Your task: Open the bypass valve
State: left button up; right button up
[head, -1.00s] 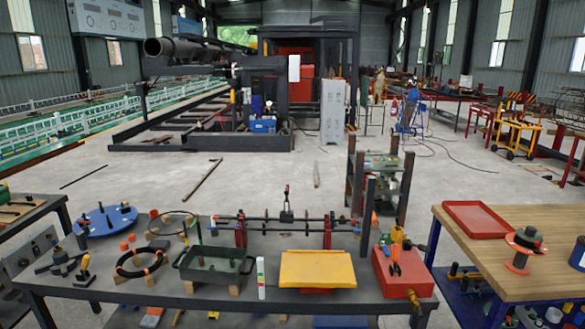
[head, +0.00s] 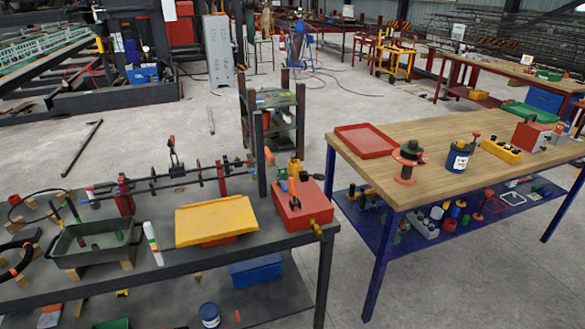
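No part is clearly marked as the bypass valve. A red box (head: 301,206) sits at the right end of the dark table. It has an orange-handled part (head: 292,193) on top and a brass-yellow fitting (head: 317,228) low at its front right corner. A yellow part (head: 294,168) stands just behind it. I cannot tell which of these, if any, is the valve, or whether it is open or closed. Neither of my grippers is in view.
The dark table (head: 180,268) also holds a yellow plate (head: 215,219), a dark tray (head: 95,246) and a rod assembly. A wooden-top table (head: 430,155) stands to the right with a red tray (head: 366,141) and several parts. A floor gap separates the tables.

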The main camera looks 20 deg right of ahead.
aim_at(283, 185)
jog(key=i+l+z, duration=0.2)
jog(key=i, duration=0.15)
jog(key=i+z, duration=0.2)
jog(key=i, duration=0.15)
jog(key=i+l+u, duration=0.5)
jog(key=l, duration=0.25)
